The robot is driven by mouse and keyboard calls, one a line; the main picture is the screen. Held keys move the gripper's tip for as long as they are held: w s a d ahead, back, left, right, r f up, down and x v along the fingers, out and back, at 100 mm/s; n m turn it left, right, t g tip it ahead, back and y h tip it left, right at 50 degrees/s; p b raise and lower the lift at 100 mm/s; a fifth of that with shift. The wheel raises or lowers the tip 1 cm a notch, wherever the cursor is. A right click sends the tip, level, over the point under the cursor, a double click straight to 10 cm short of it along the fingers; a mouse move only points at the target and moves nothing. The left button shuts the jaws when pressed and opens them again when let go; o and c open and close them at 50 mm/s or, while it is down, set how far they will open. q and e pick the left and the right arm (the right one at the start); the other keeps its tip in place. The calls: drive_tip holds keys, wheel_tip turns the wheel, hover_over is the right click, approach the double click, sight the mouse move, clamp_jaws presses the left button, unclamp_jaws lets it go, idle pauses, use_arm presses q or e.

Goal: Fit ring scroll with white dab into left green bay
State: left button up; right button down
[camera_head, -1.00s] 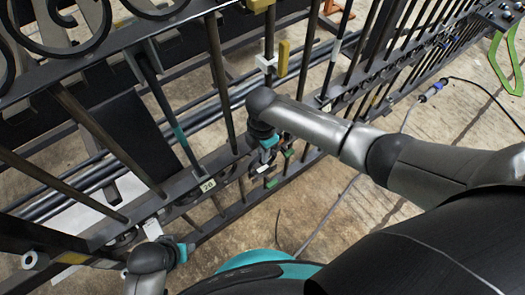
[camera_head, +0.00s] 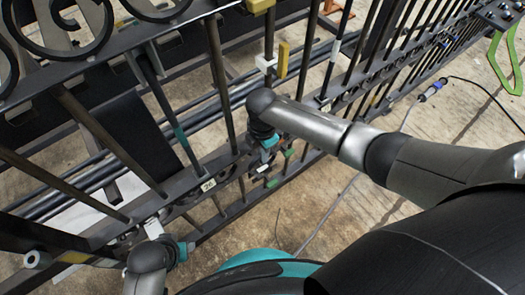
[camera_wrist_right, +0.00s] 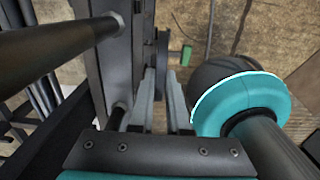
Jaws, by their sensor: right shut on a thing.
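My right gripper (camera_head: 264,168) is at the gate's lower rail, its fingers pointing down and away from the arm. In the right wrist view the two grey fingers (camera_wrist_right: 160,78) are shut on a dark, disc-like piece (camera_wrist_right: 162,50), seen edge-on beside the rail; it looks like the ring scroll. Its white dab cannot be made out. Green marks show by the rail: a green block (camera_head: 272,183) just below the right gripper, and a green block (camera_wrist_right: 186,53) in the wrist view right of the held piece. My left gripper (camera_head: 187,247) is low at left; its fingers are unclear.
The dark gate (camera_head: 190,185) runs diagonally with upright bars around the right gripper. A "26" label (camera_head: 208,185) is on the rail. A yellow block (camera_head: 283,60) hangs on a bar. A cable (camera_head: 335,205) lies on the bare floor at right.

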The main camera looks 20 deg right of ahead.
use_arm(q)
drive_tip(key=shift+r, duration=0.3)
idle(0.4)
drive_tip(key=shift+s+b+x, duration=0.2)
drive_tip(key=shift+b+x, duration=0.5)
drive_tip(key=shift+x, duration=0.2)
use_arm(e)
drive_tip(key=shift+f, duration=1.5)
idle(0.4)
use_arm(q)
drive_tip(key=shift+f, duration=0.1)
use_arm(e)
drive_tip(key=c, duration=0.8)
unclamp_jaws()
wheel_tip(320, 180, up, 7)
drive_tip(key=p, duration=0.4)
drive_tip(key=shift+f, duration=0.2)
wheel_tip(320, 180, up, 4)
drive_tip(key=shift+f+p, duration=0.2)
drive_tip(key=shift+p, duration=0.8)
use_arm(q)
drive_tip(key=s+a+f, duration=0.5)
drive_tip(key=s+f, duration=0.2)
drive_tip(key=f, duration=0.1)
drive_tip(key=shift+s+f+y+p, duration=0.15)
drive_tip(key=shift+f+y+p, duration=0.15)
drive_tip(key=shift+p, duration=0.15)
use_arm(e)
drive_tip(key=shift+r, duration=0.95)
